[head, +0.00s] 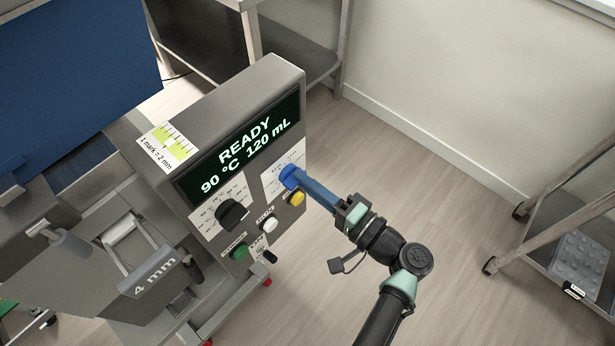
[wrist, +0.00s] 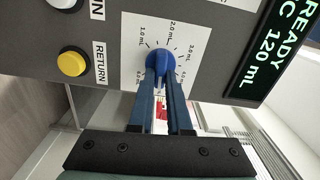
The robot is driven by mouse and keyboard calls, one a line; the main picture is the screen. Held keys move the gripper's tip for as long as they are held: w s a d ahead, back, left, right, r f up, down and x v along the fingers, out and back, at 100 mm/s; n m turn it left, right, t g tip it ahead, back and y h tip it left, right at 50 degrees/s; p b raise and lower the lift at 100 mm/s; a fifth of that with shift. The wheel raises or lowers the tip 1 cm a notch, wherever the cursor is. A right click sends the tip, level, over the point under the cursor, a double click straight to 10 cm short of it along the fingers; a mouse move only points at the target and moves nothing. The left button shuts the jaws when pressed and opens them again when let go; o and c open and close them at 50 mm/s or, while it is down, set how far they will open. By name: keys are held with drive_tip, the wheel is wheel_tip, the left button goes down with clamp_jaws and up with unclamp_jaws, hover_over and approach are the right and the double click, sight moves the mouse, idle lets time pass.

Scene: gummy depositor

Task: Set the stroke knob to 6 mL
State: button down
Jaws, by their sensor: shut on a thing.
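The blue stroke knob (head: 288,176) is on the control panel's right side, over a white dial plate. In the wrist view the knob (wrist: 160,60) sits amid a printed mL scale, where 1.0 mL and 2.0 mL are readable and other marks are small or partly covered. My gripper (head: 301,182) reaches it from the right. In the wrist view both blue fingers of my gripper (wrist: 161,80) are closed on the knob's grip, hiding its lower part. I cannot tell which mark the knob points to.
The display (head: 240,150) reads READY, 90 °C, 120 mL. A black knob (head: 231,214) is left of the stroke knob. A yellow RETURN button (head: 297,199), a white button (head: 269,225) and a green button (head: 239,251) are close below. Floor to the right is clear; a cart (head: 560,240) stands far right.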

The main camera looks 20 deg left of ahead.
drive_tip(key=shift+s+f+m+p, duration=0.15)
drive_tip(key=shift+m+p, duration=0.9)
drive_tip(key=shift+m, duration=1.4)
drive_tip(key=shift+w+f+m+p, duration=0.1)
drive_tip(key=shift+m+p, duration=0.95)
drive_tip(key=shift+m, duration=1.4)
drive_tip(key=c, duration=0.9)
unclamp_jaws()
drive_tip(key=shift+o, duration=0.2)
drive_tip(key=b+v, duration=0.1)
drive_tip(key=v, duration=1.2)
